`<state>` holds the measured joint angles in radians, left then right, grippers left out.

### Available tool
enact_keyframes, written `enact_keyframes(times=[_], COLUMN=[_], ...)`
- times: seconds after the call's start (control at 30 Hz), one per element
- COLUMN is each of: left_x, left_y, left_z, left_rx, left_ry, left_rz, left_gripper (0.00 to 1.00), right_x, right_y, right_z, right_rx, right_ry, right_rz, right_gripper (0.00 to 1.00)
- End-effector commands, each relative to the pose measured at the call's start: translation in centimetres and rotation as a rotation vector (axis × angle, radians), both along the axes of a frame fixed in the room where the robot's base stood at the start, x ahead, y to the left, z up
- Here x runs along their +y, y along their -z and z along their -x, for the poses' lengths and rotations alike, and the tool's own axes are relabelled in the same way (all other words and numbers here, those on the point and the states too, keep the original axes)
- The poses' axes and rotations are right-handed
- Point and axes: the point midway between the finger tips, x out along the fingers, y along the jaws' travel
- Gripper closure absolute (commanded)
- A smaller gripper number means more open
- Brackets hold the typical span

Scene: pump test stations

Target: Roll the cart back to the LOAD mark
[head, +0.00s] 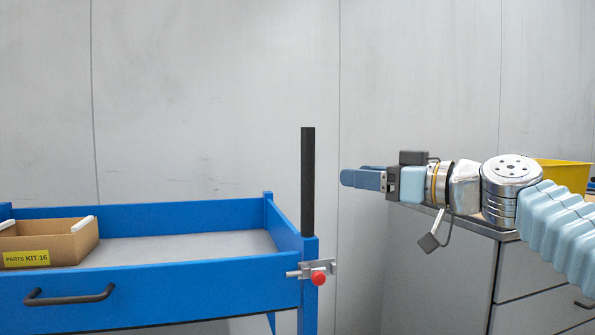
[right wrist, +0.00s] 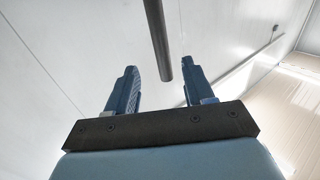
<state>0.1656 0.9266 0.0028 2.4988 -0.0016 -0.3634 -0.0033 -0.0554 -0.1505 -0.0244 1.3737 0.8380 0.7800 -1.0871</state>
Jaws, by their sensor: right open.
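The blue cart (head: 165,285) stands at the left and lower middle of the head view. A black upright handle post (head: 308,182) rises from its right corner. My right gripper (head: 343,178) is to the right of the post at about mid-height, pointing left, with a small gap in the picture. In the right wrist view the open fingers (right wrist: 155,88) are apart, and the post (right wrist: 158,40) shows ahead, its lower end appearing between the fingertips. Nothing is held. My left gripper is out of view. No LOAD mark shows; the floor is hidden.
A box labelled PARTS KIT 16 (head: 62,246) sits in the cart's tray at the left. A red knob (head: 318,279) on a metal latch is below the post. A grey cabinet (head: 440,275) with a yellow bin (head: 563,172) stands at the right. A plain wall is behind.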

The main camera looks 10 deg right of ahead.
Motion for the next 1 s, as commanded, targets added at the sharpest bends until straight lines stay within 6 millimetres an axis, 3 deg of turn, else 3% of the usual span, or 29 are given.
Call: enact_keyframes(times=[0.3, 0.5, 0.7, 0.97, 1.0], left_x=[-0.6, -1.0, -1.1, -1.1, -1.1], left_y=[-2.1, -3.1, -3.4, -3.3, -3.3], left_z=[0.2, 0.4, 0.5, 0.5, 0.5], left_rx=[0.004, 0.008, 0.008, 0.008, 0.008], left_ry=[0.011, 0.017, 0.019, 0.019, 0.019], left_rz=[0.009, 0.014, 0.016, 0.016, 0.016], left_gripper=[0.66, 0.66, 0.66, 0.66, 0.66], right_x=[4.3, 6.4, 7.2, 7.2, 7.2], right_y=[-0.2, -0.2, 0.0, 0.1, 0.1], right_z=[-5.9, -8.8, -10.0, -10.1, -10.1], right_rx=[0.004, 0.004, 0.002, 0.002, 0.002], right_ry=[-0.003, -0.002, 0.0, 0.001, 0.001], right_rz=[0.001, -0.001, 0.0, 0.0, 0.0], right_gripper=[0.48, 0.48, 0.48, 0.48, 0.52])
